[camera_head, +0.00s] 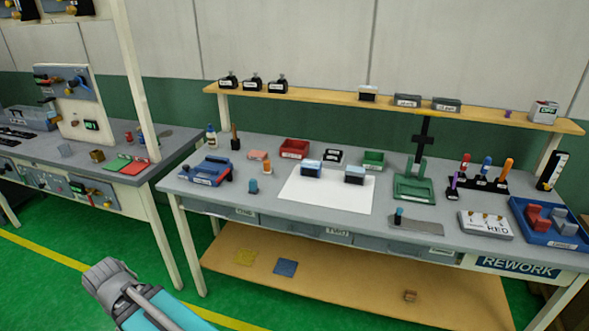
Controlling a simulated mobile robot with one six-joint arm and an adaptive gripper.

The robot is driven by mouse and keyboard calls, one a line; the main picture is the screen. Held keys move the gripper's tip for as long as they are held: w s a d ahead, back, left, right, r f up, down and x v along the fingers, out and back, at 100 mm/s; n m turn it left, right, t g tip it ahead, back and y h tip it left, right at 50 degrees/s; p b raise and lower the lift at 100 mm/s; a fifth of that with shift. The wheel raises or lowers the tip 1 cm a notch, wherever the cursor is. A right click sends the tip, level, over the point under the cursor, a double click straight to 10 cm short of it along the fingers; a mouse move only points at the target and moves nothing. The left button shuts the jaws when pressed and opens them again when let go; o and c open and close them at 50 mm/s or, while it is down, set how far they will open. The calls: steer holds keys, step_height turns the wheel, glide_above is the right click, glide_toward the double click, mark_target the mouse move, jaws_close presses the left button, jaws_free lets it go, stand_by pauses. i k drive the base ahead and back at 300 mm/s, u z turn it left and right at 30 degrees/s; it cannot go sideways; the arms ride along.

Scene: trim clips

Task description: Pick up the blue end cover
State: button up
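I cannot tell for sure which thing is the blue end cover. A flat blue square (286,267) lies on the lower shelf. Grey and teal parts of my arm show at the bottom left, in front of the bench and apart from all of these. My gripper's fingers do not show.
A blue clamp-like fixture (207,171), a red bin (294,149), a green bin (373,159) and a green press-like stand (414,188) are on the bench. A blue tray (520,208) holds red and grey blocks at right. A shelf (330,98) runs behind.

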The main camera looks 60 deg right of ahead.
mark_target(308, 167)
steer(key=u, duration=0.25)
steer(key=i, duration=1.85)
steer(key=z, duration=2.2)
